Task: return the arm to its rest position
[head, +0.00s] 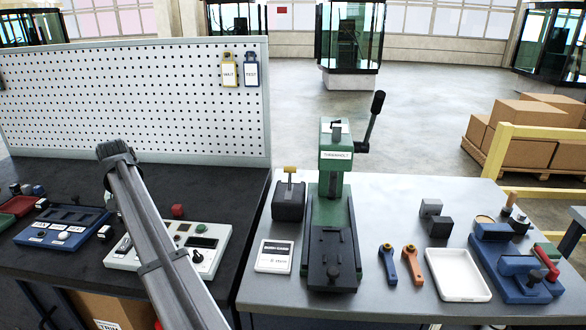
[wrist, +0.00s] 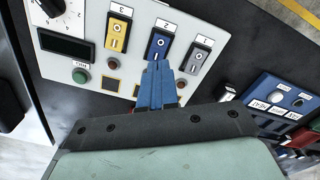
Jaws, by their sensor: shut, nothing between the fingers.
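My gripper (wrist: 157,68) shows in the wrist view with its blue fingers together and nothing between them. Its fingertips are over the white control panel (wrist: 150,12), just below the blue switch (wrist: 158,46) labelled 2 in the picture. I cannot tell whether they touch the panel. In the head view my grey arm crosses the dark bench at the left and hides part of the white panel (head: 209,228). The gripper itself cannot be made out there.
The panel also carries a yellow switch (wrist: 116,35), a grey switch (wrist: 197,55) and a green button (wrist: 80,75). A pegboard (head: 200,120) stands behind. A green press (head: 332,210) stands on the grey table to the right.

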